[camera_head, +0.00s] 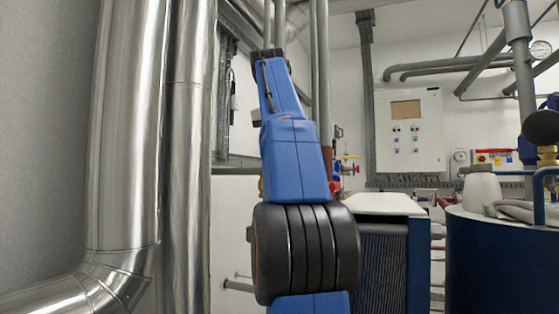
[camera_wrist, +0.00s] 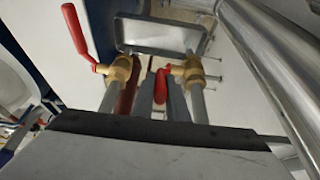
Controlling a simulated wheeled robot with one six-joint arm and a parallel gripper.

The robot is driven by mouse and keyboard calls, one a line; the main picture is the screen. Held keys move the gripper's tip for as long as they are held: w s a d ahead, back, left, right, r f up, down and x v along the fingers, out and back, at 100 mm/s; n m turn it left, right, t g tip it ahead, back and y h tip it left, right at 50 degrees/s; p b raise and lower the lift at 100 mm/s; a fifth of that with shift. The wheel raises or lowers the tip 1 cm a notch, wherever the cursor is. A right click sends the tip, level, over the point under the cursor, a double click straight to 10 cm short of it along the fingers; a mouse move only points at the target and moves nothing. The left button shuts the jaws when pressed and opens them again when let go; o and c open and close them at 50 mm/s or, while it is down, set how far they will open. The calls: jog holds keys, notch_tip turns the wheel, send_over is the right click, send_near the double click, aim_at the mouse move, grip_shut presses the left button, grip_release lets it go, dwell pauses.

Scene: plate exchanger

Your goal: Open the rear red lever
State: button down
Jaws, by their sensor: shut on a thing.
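Two brass valves with red levers show in the wrist view. The left valve (camera_wrist: 120,70) has a long red lever (camera_wrist: 75,30) slanting up and left, clear of my gripper. The right valve (camera_wrist: 190,70) has a red lever (camera_wrist: 160,86) that looks short from here. My gripper (camera_wrist: 161,90) is shut on this right lever, with a grey finger on each side of it. I cannot tell from the picture alone which valve is the rear one. In the head view my blue arm hides the gripper, and only small red valve parts (camera_head: 335,186) show beside it.
Large silver pipes (camera_head: 125,130) stand close on the left. A white-topped plate unit (camera_head: 383,204) and a blue tank (camera_head: 500,260) stand on the right. A metal tray-like part (camera_wrist: 160,37) lies beyond the valves. A thick pipe (camera_wrist: 275,75) runs close on the right.

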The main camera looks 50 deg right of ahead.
jog(key=shift+d, duration=0.1)
dwell(0.3)
jog(key=c, duration=1.7)
grip_release()
jog(key=shift+c, duration=0.2)
